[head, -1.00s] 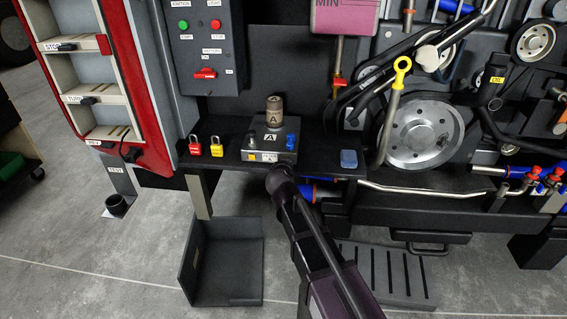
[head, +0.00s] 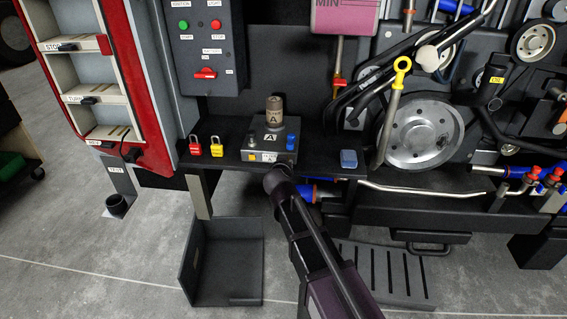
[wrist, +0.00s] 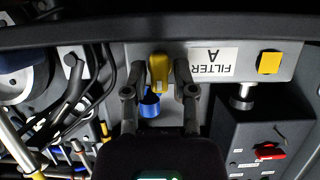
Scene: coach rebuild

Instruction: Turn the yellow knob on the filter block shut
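The filter block (head: 285,153) sits on the dark shelf, with an "A" label on top and a brown canister (head: 275,110) standing on it. In the wrist view, which is upside down, the yellow knob (wrist: 159,68) is on the block's front face beside the "FILTER A" label (wrist: 212,62). My gripper (wrist: 161,72) has its two fingers apart, one on each side of the knob. Whether either finger touches it I cannot tell. In the head view my wrist reaches up to the block's front and hides the fingers and knob.
A yellow square (wrist: 269,62) is on the same face. A blue fitting (wrist: 150,106) shows behind the fingers. Red and yellow padlocks (head: 216,147) stand left of the block, and a blue box (head: 349,159) lies to its right. The control box (head: 207,50) is above left.

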